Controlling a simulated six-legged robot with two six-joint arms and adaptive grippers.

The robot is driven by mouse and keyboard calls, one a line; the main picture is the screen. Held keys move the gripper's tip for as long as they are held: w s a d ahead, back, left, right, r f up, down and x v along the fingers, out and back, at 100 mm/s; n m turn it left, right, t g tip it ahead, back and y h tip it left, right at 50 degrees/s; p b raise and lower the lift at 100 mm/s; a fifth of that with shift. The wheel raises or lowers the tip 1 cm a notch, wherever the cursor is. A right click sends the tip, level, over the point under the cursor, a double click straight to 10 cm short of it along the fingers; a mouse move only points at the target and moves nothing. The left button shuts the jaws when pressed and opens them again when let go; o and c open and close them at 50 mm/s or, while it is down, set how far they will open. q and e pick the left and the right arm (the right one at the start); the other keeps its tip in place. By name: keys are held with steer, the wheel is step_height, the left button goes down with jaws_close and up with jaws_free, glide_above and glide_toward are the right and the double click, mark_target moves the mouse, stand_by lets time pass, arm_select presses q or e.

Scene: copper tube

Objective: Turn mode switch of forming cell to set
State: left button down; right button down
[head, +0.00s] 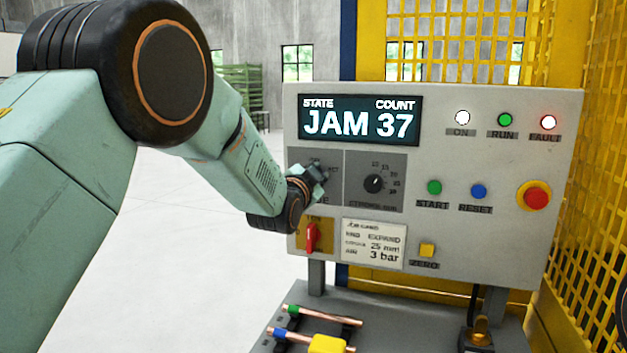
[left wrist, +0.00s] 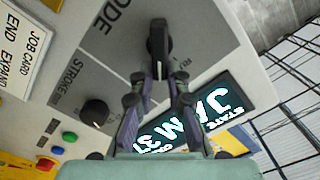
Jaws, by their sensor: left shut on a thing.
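The forming cell's control panel (head: 470,240) stands in front of me, and its display (head: 360,120) reads JAM 37. The mode switch (left wrist: 157,35) is a black knob on a dark grey plate marked MODE, seen in the left wrist view. My left gripper (head: 318,172) is at this plate, left of the stroke knob (head: 373,183), and hides the switch in the head view. In the left wrist view my left gripper (left wrist: 158,72) has its fingers on either side of the switch, shut on it. The switch's exact setting is hard to read. My right gripper is not seen.
A red handle (head: 311,238) sits just below my left gripper, beside the job card (head: 374,244). A red emergency button (head: 535,197) is at the panel's right. Copper tubes (head: 325,315) lie below the panel. Yellow mesh guards (head: 590,170) stand behind and right.

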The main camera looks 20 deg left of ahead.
arm_select(q)
steer(key=shift+d+m+b, duration=0.25)
steer(key=shift+m+b, duration=0.35)
steer(key=shift+m, duration=0.9)
steer(key=c, duration=1.3)
jaws_free()
steer(key=shift+d+f, duration=0.15)
steer(key=shift+s+f, duration=0.1)
steer(key=s, duration=1.2)
steer(key=shift+a, duration=0.25)
steer(key=shift+w, duration=0.1)
